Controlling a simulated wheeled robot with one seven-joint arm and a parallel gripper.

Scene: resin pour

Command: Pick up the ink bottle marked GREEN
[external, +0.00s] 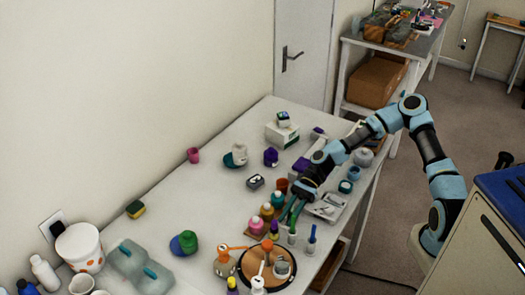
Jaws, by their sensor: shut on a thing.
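My gripper (289,216) reaches down from the right over the table, beside a group of small ink bottles. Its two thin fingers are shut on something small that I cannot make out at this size. The bottles nearby include a pink one (257,226), one with a yellowish top (267,211), a dark purple one (274,230) and a pale one (292,237) right below the fingers. No marking is legible, so I cannot tell which bottle is marked GREEN.
A blue-capped bottle (311,241) is near the table's right edge. A pale tray (329,206) lies under my arm. The table's left middle is mostly clear around a green and blue object (184,243).

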